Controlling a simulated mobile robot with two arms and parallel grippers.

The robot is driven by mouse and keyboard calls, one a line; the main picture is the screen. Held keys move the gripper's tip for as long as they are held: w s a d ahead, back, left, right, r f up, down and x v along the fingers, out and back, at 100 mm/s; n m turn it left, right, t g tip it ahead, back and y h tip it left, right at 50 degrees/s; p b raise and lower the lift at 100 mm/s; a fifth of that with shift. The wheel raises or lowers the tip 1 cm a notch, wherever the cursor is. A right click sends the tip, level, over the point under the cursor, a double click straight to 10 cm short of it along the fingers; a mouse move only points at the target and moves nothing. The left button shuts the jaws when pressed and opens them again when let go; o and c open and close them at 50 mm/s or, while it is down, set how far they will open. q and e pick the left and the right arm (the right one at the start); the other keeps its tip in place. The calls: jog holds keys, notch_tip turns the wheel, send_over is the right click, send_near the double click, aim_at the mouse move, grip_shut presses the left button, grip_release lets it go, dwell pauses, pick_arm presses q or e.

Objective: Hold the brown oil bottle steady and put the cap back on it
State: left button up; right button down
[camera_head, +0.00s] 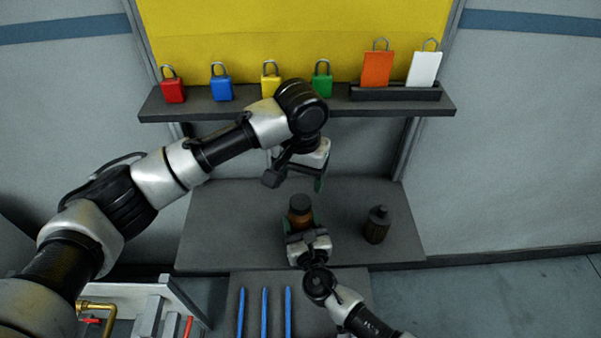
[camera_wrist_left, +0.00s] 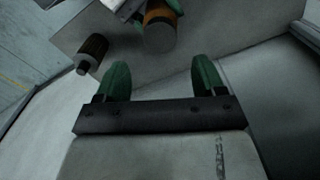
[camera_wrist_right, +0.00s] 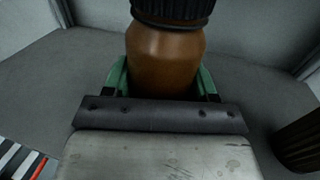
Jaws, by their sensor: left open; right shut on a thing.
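The brown oil bottle (camera_head: 301,222) stands upright on the grey bench, with its black ribbed cap (camera_head: 299,202) on top. In the right wrist view, the brown bottle (camera_wrist_right: 165,60) is between the green fingers and the cap (camera_wrist_right: 172,8) sits at its mouth; how tightly it is seated I cannot tell. My right gripper (camera_head: 300,228) is shut on the bottle's body. My left gripper (camera_head: 298,183) is open and empty, above and a little behind the bottle. In the left wrist view, the cap (camera_wrist_left: 160,40) lies beyond the open left fingers (camera_wrist_left: 162,75), apart from them.
A dark bottle (camera_head: 377,226) stands to the right on the bench (camera_head: 225,225). A shelf (camera_head: 215,108) above holds several coloured padlocks and an orange (camera_head: 377,69) and a white tag (camera_head: 424,69). Blue rods (camera_head: 264,312) lie in front. The bench's left side is clear.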

aim_at(300, 201)
pick_arm(q)
notch_tip(300, 201, down, 8)
jog(key=shift+r, duration=0.15)
dwell(0.4)
jog(key=c, duration=0.9)
jog(key=m, duration=0.5)
jog(key=o, duration=1.1)
jog(key=shift+c, duration=0.2)
notch_tip(300, 201, up, 12)
